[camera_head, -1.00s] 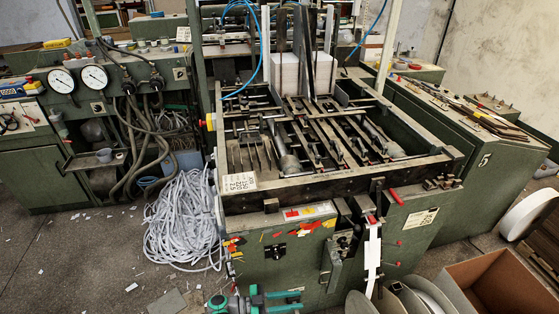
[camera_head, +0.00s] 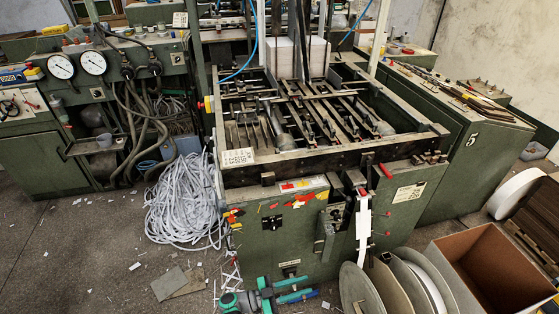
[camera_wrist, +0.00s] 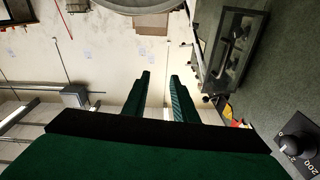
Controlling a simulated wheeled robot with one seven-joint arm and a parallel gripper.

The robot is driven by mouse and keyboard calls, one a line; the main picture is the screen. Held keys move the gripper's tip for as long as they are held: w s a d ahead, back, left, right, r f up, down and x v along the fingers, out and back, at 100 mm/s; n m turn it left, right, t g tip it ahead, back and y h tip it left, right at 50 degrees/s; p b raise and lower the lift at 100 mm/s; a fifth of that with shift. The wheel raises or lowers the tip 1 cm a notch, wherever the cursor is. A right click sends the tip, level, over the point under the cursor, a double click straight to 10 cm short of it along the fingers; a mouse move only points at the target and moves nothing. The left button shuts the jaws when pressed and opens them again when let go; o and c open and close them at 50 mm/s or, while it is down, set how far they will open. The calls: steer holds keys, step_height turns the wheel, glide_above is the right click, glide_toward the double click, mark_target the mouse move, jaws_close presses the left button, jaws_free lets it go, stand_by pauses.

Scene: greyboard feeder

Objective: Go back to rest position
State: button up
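My gripper (camera_head: 311,287) is at the bottom centre of the head view, low in front of the green feeder machine (camera_head: 400,222). Its two teal fingers point to the right, with a gap between them. In the wrist view the two dark green fingers (camera_wrist: 160,78) stand apart and nothing shows between them. The gripper is open and empty. In the wrist view, part of a green machine surface with a black knob (camera_wrist: 294,146) marked 200 is at the right.
A heap of white strips (camera_head: 182,205) lies on the floor left of the machine. Round discs (camera_head: 362,290) and an open cardboard box (camera_head: 455,245) stand right of my gripper. A gauge cabinet (camera_head: 35,150) is at the left. Scrap-strewn floor lies at the lower left.

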steer(key=s+d+r+n+t+y, duration=0.5)
steer(key=s+d+r+n+t, duration=0.3)
steer(key=t, duration=0.5)
steer(key=s+a+r+n+y, duration=0.2)
steer(key=s+a+r+y, duration=0.2)
steer(key=s, duration=0.5)
steer(key=s+a+r+n+g+y, duration=0.1)
steer(key=s+a+r+n+y, duration=0.2)
steer(key=s, duration=0.6)
steer(key=s+a+r+n+g+y, duration=0.1)
steer(key=s+a+r+n+y, duration=0.2)
steer(key=s+a+r+y, duration=0.2)
steer(key=s+a+y, duration=0.1)
steer(key=s+a, duration=0.2)
steer(key=s, duration=0.1)
steer(key=shift+s+a+y, duration=0.25)
steer(key=shift+a+y, duration=0.05)
